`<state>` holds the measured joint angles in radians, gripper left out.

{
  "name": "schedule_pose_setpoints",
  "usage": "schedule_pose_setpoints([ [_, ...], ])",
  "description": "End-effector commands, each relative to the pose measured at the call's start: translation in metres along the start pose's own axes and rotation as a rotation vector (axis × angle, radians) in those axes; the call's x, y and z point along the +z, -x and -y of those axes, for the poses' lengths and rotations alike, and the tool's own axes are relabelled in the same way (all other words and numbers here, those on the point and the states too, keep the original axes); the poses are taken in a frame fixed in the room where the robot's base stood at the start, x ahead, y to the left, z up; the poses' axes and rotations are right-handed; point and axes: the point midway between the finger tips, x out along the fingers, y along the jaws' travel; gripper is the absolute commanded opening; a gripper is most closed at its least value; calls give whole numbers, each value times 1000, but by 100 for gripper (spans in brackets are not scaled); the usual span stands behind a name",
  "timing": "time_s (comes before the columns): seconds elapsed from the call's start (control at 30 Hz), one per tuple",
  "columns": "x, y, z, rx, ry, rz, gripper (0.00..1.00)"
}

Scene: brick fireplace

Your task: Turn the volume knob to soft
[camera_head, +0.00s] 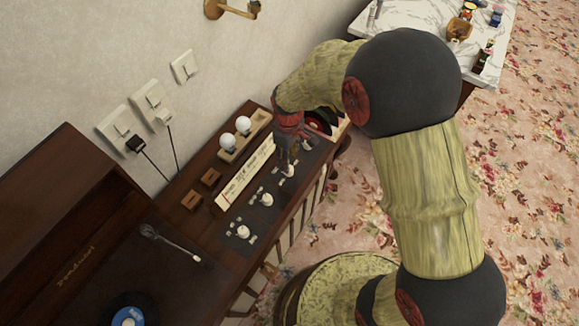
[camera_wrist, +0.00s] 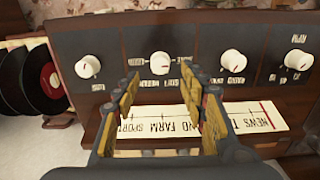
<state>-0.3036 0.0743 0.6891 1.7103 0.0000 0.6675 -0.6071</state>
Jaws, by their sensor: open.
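A dark control panel (camera_wrist: 125,50) carries several white knobs in a row. The labels are too small to tell which is volume. My gripper (camera_wrist: 163,80) is open and empty, its fingertips on either side of the second knob's line, just short of it; contact cannot be told. In the head view my gripper (camera_head: 284,160) hangs over the panel by a white knob (camera_head: 288,170).
A cream station dial strip (camera_wrist: 250,116) lies beside the knobs. Records (camera_wrist: 35,80) stand in a rack at the left of the wrist view. Light bulbs (camera_head: 243,125) sit in a wooden holder near the wall.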

Motion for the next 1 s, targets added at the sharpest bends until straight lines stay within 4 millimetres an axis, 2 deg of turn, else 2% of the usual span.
schedule_pose_setpoints([
  [0.2, 1, -36, 0, -2, -1, 2, 43],
  [0.4, 0, -62, 0, -1, -2, 1, 43],
  [0.73, 0, -65, 0, 0, -2, 0, 42],
  [1.0, 0, -65, 0, 0, -2, 0, 27],
])
